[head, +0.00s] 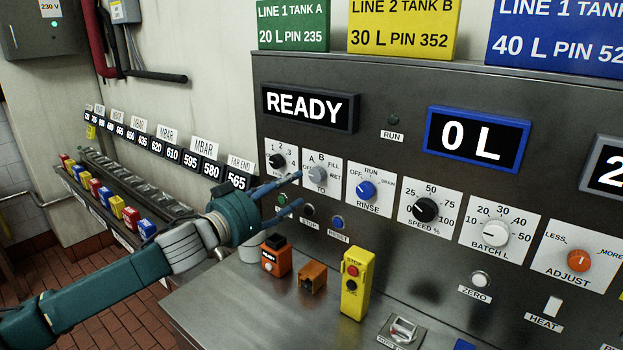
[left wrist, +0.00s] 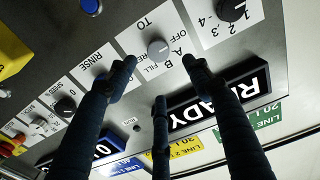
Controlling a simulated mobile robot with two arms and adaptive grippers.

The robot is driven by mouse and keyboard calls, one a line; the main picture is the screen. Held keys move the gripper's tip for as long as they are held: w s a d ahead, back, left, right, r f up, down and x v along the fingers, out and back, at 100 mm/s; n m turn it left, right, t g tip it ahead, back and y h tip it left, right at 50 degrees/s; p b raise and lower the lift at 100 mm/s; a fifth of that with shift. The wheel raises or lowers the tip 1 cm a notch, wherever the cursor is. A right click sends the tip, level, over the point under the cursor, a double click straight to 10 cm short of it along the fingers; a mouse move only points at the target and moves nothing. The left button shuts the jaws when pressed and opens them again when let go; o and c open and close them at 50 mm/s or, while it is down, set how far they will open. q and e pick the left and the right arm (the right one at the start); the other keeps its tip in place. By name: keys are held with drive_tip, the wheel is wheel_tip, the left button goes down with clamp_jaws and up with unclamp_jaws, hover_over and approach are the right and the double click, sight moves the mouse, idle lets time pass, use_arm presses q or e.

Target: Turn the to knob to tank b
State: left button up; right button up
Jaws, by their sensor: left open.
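The TO knob (head: 318,174) is a small grey dial on a white plate marked OFF, A, B, FILL and RET. It also shows in the left wrist view (left wrist: 157,48), in front of my fingers. I cannot make out clearly which mark it points to. My left gripper (head: 298,189) is open and empty, just left of the knob in the head view, its fingers toward the panel. In the left wrist view, the fingers of the left gripper (left wrist: 160,65) spread on both sides of the knob, with a third finger below. Contact cannot be told. My right gripper is not in view.
The black 1-4 knob (head: 277,161) and blue RINSE knob (head: 366,190) flank the TO plate closely. A READY display (head: 308,107) sits above. On the counter (head: 250,312) stand an orange-black box (head: 275,260) and a yellow STOP box (head: 353,283).

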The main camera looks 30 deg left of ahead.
sight(314, 175)
use_arm(q)
drive_tip(key=w+p, duration=0.1)
drive_tip(key=w, duration=0.5)
drive_tip(key=shift+d+r, duration=0.1)
drive_tip(key=shift+d, duration=0.05)
drive_tip(key=shift+w+p, duration=0.65)
drive_tip(key=shift+w, duration=0.3)
drive_tip(key=shift+w+d, duration=0.1)
drive_tip(key=shift+w, duration=0.25)
drive_tip(key=shift+w+f, duration=0.25)
drive_tip(key=shift+w, duration=0.1)
drive_tip(key=c, duration=1.1)
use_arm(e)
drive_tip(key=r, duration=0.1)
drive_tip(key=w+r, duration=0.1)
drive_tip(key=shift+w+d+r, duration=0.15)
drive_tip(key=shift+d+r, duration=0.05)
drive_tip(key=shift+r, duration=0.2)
